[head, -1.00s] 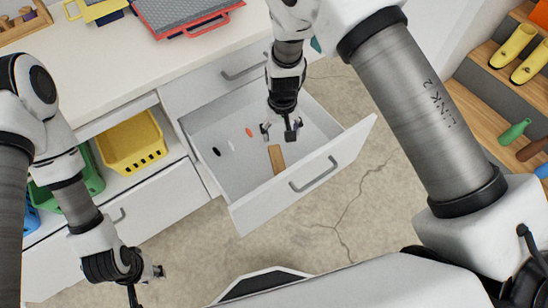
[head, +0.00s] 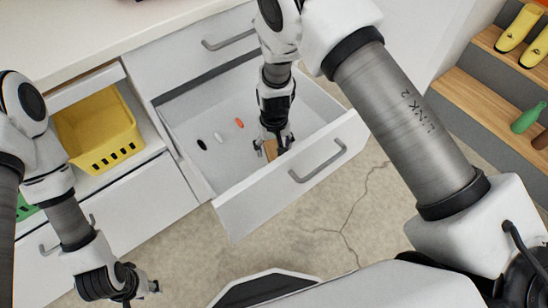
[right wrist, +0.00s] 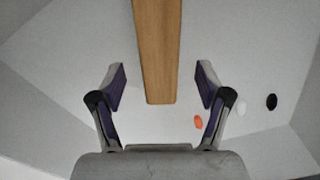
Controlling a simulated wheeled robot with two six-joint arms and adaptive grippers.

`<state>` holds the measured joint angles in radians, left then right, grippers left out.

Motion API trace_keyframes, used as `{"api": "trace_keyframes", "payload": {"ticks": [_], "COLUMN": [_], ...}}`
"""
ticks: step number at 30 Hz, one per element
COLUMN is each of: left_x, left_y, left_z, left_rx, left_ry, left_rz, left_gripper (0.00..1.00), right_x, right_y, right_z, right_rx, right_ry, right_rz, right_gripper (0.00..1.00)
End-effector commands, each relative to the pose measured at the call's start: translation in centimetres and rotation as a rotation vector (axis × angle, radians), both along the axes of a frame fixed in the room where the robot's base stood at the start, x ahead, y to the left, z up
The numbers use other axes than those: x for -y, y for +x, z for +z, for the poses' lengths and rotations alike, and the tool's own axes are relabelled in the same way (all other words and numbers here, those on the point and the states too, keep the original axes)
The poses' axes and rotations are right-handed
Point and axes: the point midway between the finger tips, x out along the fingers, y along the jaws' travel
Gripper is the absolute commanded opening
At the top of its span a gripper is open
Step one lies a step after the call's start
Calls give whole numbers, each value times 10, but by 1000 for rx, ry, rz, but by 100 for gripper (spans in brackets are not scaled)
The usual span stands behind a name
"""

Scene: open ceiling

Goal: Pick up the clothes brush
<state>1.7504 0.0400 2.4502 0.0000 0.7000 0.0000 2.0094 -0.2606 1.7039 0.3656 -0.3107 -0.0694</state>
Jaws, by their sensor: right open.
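The clothes brush (right wrist: 158,50) shows in the right wrist view as a flat wooden piece running from the top edge down between my fingers; its far end is cut off. In the head view a small part of the wooden brush (head: 271,148) shows in the open drawer, mostly hidden by my right gripper (head: 276,148). In the right wrist view my right gripper (right wrist: 160,87) is open, one finger on each side of the wood, with gaps on both sides. My left gripper (head: 142,290) is at the lower left, over the floor, away from the drawer; its jaws are too small to judge.
The open white drawer (head: 270,186) has a front wall with a grey handle (head: 318,160). Black (head: 202,144), white (head: 218,135) and orange (head: 239,123) small ovals lie on its floor. A yellow basket (head: 98,130) stands on the left shelf. Wooden steps with boots are at right.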

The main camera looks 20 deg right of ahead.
Motion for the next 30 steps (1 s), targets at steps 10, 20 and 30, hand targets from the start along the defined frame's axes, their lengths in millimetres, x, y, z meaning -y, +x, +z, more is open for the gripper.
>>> {"api": "trace_keyframes", "payload": {"ticks": [10, 20, 30], "left_x": [0, 0, 0], "left_y": [0, 0, 0], "left_z": [-10, -10, -8], "left_rx": [0, 0, 0], "left_ry": [0, 0, 0], "left_rz": [0, 0, 0], "left_gripper": [37, 37, 37], "right_x": [1, 1, 1], "right_y": [0, 0, 0], "right_z": [-36, -36, -31], "right_rx": [-1, -1, -1], "right_ry": [0, 0, 0], "right_rz": [-1, 0, 0], "right_gripper": [76, 8, 2]}}
